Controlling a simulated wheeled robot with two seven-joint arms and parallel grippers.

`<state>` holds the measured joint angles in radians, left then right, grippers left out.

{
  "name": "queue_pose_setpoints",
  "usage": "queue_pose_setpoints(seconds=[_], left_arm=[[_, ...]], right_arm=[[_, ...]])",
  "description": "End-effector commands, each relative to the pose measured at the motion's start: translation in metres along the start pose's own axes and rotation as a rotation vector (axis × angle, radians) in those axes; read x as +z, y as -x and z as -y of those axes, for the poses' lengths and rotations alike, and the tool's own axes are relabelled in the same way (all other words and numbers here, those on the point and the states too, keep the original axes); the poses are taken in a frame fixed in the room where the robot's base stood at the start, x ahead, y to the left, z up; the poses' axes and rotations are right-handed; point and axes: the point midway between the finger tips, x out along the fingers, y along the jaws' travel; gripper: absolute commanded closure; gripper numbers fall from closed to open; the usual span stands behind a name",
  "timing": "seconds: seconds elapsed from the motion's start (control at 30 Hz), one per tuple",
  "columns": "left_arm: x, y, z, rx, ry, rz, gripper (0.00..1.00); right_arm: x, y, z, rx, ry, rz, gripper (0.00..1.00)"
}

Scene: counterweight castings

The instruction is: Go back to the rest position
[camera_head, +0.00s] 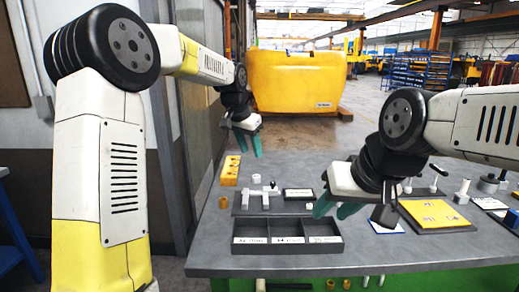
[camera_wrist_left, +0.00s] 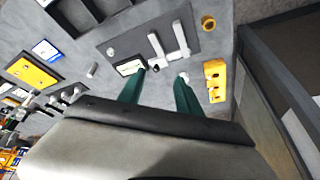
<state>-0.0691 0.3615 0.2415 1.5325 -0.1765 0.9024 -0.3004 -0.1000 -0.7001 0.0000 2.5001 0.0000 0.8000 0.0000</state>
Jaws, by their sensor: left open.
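My left gripper (camera_head: 248,146) hangs above the back left of the grey table. In the left wrist view, its two green fingers (camera_wrist_left: 163,88) are apart with nothing between them. My right gripper (camera_head: 336,209) is over the middle of the table, just behind and right of the black tray. Its green fingers look spread, and no held object shows. Pale castings (camera_head: 262,196) lie on a dark mat below and in front of the left gripper; they also show in the left wrist view (camera_wrist_left: 168,45).
A black three-compartment tray (camera_head: 287,248) looks empty at the table's front. A yellow holed block (camera_head: 230,171) and a brass ring (camera_head: 223,202) lie at the left. A yellow panel (camera_head: 435,214) and small parts lie at the right. A yellow bin (camera_head: 297,80) stands behind.

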Motion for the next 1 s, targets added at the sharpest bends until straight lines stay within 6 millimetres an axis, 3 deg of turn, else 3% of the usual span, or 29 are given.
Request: queue_pose_setpoints(seconds=[0.03,0.2,0.4,0.6,0.7,0.83,1.0], left_arm=[[0.018,0.025,-0.003,-0.019,0.026,-0.007,0.59],[0.082,0.084,-0.017,-0.063,0.137,-0.031,0.59],[0.167,0.13,-0.042,-0.09,0.29,-0.074,0.59],[0.25,0.147,-0.075,-0.085,0.443,-0.126,0.59],[0.28,0.146,-0.089,-0.075,0.5,-0.149,0.59],[0.302,0.143,-0.1,-0.064,0.546,-0.165,0.59],[0.31,0.141,-0.104,-0.059,0.563,-0.171,0.59]], right_arm=[[0.0,0.0,0.0,0.0,0.0,0.0,0.64],[0.0,0.0,0.0,0.0,0.0,0.0,0.64],[0.0,0.0,0.0,0.0,0.0,0.0,0.64],[0.0,0.0,0.0,0.0,0.0,0.0,0.64],[0.0,0.0,0.0,0.0,0.0,0.0,0.64],[0.0,0.0,0.0,0.0,0.0,0.0,0.64],[0.0,0.0,0.0,0.0,0.0,0.0,0.64]])
